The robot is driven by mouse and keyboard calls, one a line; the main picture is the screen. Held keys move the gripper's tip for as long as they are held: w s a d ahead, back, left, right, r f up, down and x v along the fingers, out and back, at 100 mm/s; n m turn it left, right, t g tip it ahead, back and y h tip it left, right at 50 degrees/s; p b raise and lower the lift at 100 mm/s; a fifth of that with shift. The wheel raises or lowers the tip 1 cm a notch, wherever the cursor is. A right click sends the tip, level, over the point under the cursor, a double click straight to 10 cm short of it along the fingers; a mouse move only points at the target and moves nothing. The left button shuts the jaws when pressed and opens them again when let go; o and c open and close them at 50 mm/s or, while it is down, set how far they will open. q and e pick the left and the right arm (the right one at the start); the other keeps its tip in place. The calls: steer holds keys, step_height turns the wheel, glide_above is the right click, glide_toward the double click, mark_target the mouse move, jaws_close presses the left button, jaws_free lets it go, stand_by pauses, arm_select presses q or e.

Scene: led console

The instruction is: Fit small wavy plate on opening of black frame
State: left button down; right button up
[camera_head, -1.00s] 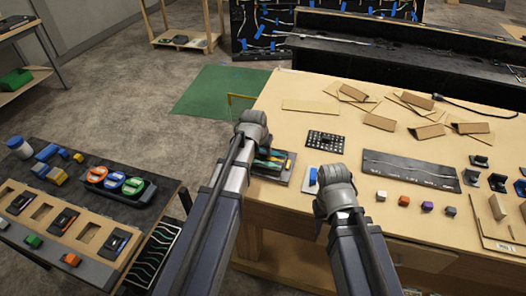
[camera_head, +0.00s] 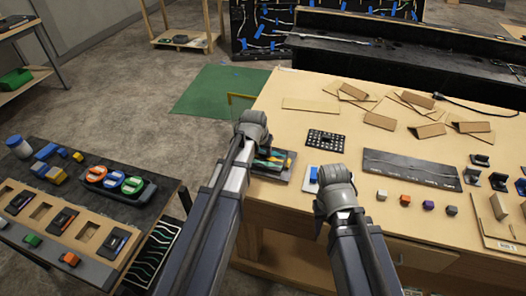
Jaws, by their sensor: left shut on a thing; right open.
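A long black panel (camera_head: 412,168), perhaps the black frame, lies flat on the wooden table, right of my grippers. A thin pale line runs along it; I cannot make out an opening. My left gripper (camera_head: 252,127) is over the table's left edge, beside a dark tray (camera_head: 268,174) holding teal and orange items. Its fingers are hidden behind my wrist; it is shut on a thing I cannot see. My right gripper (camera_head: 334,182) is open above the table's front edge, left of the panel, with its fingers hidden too. I cannot pick out the small wavy plate.
A white card with a blue block (camera_head: 314,174) lies between my grippers. Several small cubes (camera_head: 405,200) lie in front of the panel. Cardboard pieces (camera_head: 380,121) and a perforated black plate (camera_head: 326,138) lie behind. A dark side table (camera_head: 160,193) stands left.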

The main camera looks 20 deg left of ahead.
arm_select(q)
steer(key=shift+f+b, duration=0.75)
steer(key=shift+f, duration=0.05)
stand_by(0.6)
steer(key=shift+c, duration=1.8)
jaws_free()
steer(key=shift+r, duration=0.1)
steer(key=p+v, duration=0.7)
steer(key=shift+s+r, duration=0.2)
steer(key=shift+r, duration=0.1)
